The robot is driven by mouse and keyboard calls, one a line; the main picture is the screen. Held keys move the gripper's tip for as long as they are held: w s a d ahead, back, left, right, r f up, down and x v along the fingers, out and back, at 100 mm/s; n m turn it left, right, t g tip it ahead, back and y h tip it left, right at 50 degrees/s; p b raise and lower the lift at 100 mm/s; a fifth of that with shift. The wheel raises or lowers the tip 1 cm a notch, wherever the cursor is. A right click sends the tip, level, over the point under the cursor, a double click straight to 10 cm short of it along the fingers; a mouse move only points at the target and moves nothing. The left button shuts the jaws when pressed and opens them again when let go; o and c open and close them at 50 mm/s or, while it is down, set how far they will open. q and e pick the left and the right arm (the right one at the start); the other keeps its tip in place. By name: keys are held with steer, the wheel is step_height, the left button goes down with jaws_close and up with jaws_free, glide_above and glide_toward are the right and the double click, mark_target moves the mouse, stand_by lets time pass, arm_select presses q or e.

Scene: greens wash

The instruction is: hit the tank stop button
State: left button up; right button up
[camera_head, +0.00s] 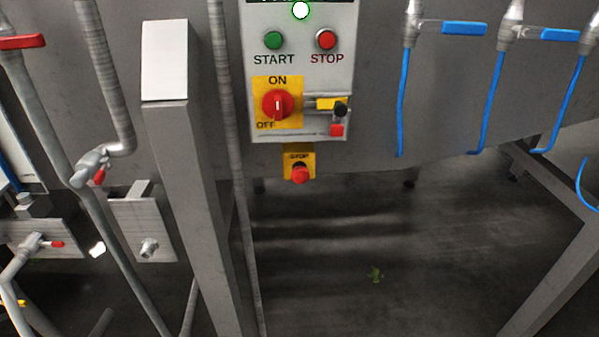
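The control panel (310,70) is a light grey box on the tank's side at top centre. Its round red button (326,40) sits above the label STOP, at the panel's upper right. A round green button (273,40) above the label START is to its left. Below is a red rotary switch (278,104) on a yellow plate marked ON and OFF. A separate red button (300,174) on a small yellow plate, whose label seems to read STOP, hangs just under the panel. Neither gripper shows in the head view.
A white light (300,10) glows at the panel's top. A grey steel post (190,180) and pipes stand to the left. Blue-handled valves (465,28) with blue hoses hang at right. The floor (400,240) below the panel is mostly clear, with a small green scrap (375,275).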

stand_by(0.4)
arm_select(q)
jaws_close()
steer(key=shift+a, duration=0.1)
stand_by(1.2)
